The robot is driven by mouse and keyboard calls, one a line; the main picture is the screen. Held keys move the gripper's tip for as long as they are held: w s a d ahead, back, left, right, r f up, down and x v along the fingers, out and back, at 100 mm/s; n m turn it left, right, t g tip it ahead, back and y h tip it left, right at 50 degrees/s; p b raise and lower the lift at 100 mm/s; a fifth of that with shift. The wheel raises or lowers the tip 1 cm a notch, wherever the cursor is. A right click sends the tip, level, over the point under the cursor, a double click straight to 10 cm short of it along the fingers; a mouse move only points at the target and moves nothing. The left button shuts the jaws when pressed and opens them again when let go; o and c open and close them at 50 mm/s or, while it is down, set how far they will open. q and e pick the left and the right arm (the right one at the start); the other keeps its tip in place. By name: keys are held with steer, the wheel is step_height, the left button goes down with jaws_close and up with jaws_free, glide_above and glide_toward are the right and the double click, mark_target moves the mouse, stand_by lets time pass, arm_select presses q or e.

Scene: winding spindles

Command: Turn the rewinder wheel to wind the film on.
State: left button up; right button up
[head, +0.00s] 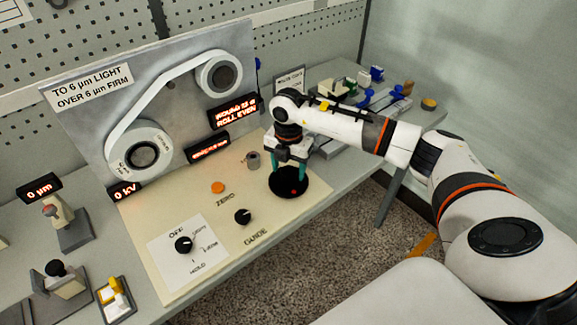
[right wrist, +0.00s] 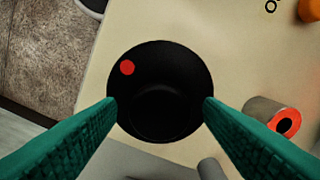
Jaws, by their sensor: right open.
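The rewinder wheel (head: 282,189) is a black disc with a red dot, on the cream board's right part. It also shows in the right wrist view (right wrist: 168,62), where the red dot is at its upper left. My right gripper (head: 289,174) points down over the wheel. Its green fingers are open, with tips at opposite sides of the disc in the wrist view; I cannot tell whether they touch it. The white film (head: 171,84) runs between a lower left roll (head: 119,151) and an upper right roll (head: 204,70) on the upright panel. My left gripper is not in view.
A small grey cylinder (head: 253,159) stands close to the wheel's left; the wrist view shows its red-ringed top (right wrist: 285,122). An orange button (head: 218,187) and black knobs (head: 243,216) are on the board. A lit sign (head: 233,112) hangs behind my gripper.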

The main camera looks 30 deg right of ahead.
mark_target(288, 170)
arm_select(q)
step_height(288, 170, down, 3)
steer(key=b, duration=0.2)
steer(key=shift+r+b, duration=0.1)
steer(key=shift+b, duration=0.25)
arm_select(e)
step_height(288, 170, up, 12)
stand_by(0.8)
